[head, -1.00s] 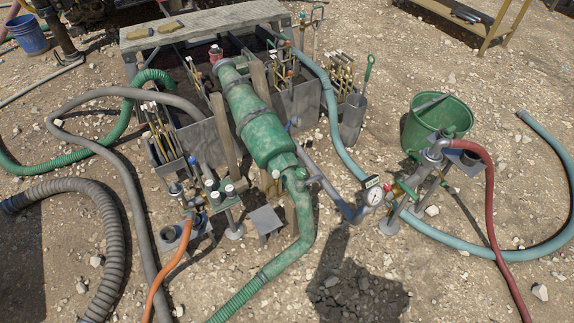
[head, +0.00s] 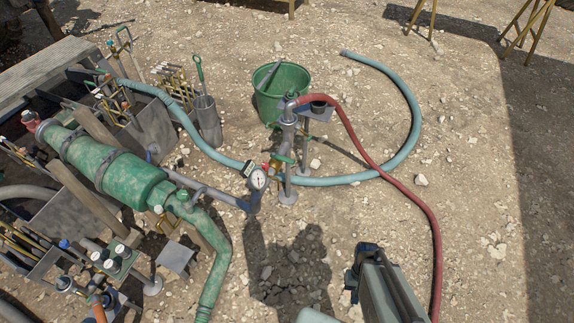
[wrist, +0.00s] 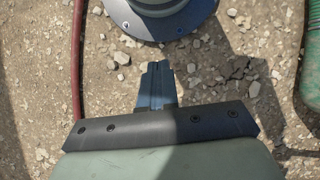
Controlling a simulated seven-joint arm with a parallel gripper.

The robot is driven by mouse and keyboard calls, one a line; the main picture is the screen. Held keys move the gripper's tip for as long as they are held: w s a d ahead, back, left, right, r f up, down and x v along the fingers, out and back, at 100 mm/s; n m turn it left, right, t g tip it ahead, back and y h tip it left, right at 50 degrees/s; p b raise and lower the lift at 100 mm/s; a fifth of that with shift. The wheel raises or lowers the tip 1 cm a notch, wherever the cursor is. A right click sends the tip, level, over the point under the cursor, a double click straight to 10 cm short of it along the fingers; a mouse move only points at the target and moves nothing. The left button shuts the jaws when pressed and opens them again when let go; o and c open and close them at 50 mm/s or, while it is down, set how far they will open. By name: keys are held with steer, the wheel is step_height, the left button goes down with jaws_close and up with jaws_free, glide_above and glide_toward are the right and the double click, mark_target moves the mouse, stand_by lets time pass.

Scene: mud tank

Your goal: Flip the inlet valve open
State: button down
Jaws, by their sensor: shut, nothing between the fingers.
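A small brass and red valve fitting (head: 273,166) sits on the pipe between the round pressure gauge (head: 258,180) and the upright pipe stand (head: 288,145). It is probably the inlet valve, but it is too small to tell its handle position. My gripper (wrist: 157,72) is shut and empty in the wrist view, over gravel and apart from the valve. In the head view my arm shows at the lower right; the fingertips cannot be made out there.
A red hose (head: 385,170) runs from the stand down the right; it also shows in the wrist view (wrist: 77,60). A blue hose (head: 412,110) curves behind it. A green bucket (head: 283,85) stands behind the stand. Open gravel lies at right. The green cylinder (head: 110,165) fills the left.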

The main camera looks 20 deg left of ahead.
mark_target(283, 158)
steer(key=w+a+r+n+t+y, duration=0.2)
steer(key=w+a+r, duration=0.4)
steer(key=a, duration=0.6)
steer(key=w+a+r+n+t+y, duration=0.2)
steer(key=w+a+r+n+t, duration=0.3)
steer(key=w+a, duration=0.6)
steer(key=w+a+r+n+t+y, duration=0.2)
steer(key=w+a+r+n, duration=0.4)
steer(key=w+a+r, duration=0.3)
steer(key=a+t, duration=0.1)
steer(key=a, duration=0.3)
steer(key=shift+a+n+t, duration=0.15)
steer(key=shift+n+t, duration=0.25)
steer(key=shift+w, duration=0.1)
steer(key=shift+f, duration=0.1)
steer(key=w+a+f, duration=0.3)
steer(key=w+f, duration=0.5)
steer(key=shift+w+a, duration=0.35)
steer(key=shift+w, duration=0.05)
